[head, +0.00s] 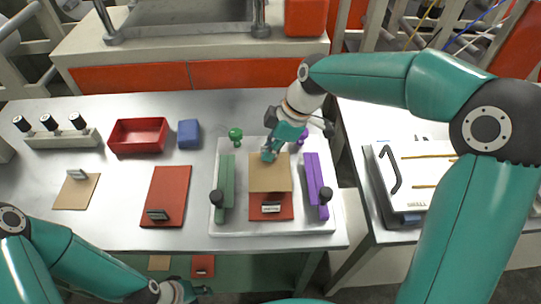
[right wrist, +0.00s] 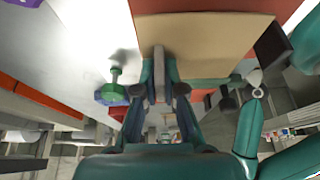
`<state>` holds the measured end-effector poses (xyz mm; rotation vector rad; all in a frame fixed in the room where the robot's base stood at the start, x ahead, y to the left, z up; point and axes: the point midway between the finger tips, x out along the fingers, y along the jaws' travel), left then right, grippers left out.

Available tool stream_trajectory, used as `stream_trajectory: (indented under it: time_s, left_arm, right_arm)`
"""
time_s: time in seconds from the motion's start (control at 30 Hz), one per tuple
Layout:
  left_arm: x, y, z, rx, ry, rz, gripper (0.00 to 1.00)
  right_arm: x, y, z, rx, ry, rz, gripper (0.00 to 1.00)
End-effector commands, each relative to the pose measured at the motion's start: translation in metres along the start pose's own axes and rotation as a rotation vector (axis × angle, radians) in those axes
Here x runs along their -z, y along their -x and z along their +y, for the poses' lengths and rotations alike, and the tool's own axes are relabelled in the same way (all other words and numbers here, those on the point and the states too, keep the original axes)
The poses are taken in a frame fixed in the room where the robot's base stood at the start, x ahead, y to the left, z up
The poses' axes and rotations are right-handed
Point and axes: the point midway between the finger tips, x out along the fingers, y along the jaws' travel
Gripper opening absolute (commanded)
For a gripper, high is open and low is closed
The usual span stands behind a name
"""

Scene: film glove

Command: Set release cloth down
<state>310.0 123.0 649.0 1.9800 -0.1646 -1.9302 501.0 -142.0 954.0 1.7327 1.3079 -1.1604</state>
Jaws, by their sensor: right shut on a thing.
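The release cloth appears to be the tan square sheet (head: 270,178) over the far part of a red sheet (head: 284,212) on the white board. My right gripper (head: 269,156) is at the cloth's far edge. In the right wrist view its fingers (right wrist: 158,85) are shut on the grey tab (right wrist: 158,60) of the tan cloth (right wrist: 200,35). I cannot tell whether the cloth touches the red sheet. A green clamp bar (head: 228,185) stands left of the cloth and a purple one (head: 313,180) right. My left gripper (head: 190,291) is low at the bottom edge, its jaws unclear.
Left of the white board (head: 225,243) lie a tabbed red sheet (head: 168,190) and a smaller tabbed tan sheet (head: 75,194). A red tray (head: 138,135), blue block (head: 189,134) and black-capped holder (head: 62,140) stand farther back. A white press (head: 415,180) is at right.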

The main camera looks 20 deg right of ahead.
Motion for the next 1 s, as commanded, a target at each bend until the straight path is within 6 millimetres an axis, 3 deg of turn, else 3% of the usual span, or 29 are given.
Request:
stream_trajectory:
  time_s: [0.2,0.5,0.53,0.67,1.0]
  left_arm:
    - [0.0,0.001,0.0,0.0,0.0,0.0,0.4]
    - [0.0,-0.001,0.0,0.0,0.0,0.0,0.4]
    - [0.0,0.0,0.0,0.0,0.0,0.0,0.4]
    - [0.0,0.0,0.0,0.0,0.0,0.0,0.4]
    - [0.0,0.001,0.0,0.0,0.0,0.0,0.4]
  right_arm:
    - [-0.011,-0.025,0.0,0.002,-0.002,-0.001,0.0]
    - [-0.011,-0.027,0.0,0.0,-0.001,0.0,0.0]
    - [-0.011,-0.026,0.0,0.0,-0.001,0.0,0.12]
    - [-0.011,-0.026,0.0,0.0,-0.001,0.0,0.33]
    - [-0.011,-0.025,0.0,0.0,-0.001,0.0,0.34]
